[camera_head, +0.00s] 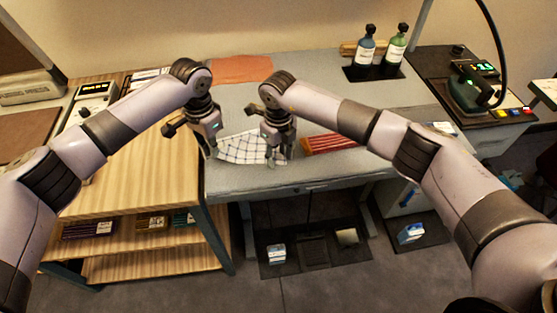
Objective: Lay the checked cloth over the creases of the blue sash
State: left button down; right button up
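The checked cloth (240,152), white with dark lines, lies on the grey table near its front edge. My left gripper (214,150) is at the cloth's left edge. My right gripper (271,157) is over its right part and hides some of it. Both grippers point down. The fingers are too small and dark to show whether they are open or shut, or whether they touch the cloth. I cannot make out a blue sash; the cloth and grippers hide part of the table there.
A red striped folded cloth (330,143) lies right of the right gripper. An orange cloth (241,69) lies at the back. Blue (365,50) and green (396,48) bottles stand on a dark mat at the back right. A green iron-like device (468,92) stands further right.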

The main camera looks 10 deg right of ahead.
jog(key=shift+f, duration=0.1)
grip_shut()
dwell(0.8)
dwell(0.5)
jog(key=shift+r, duration=2.6)
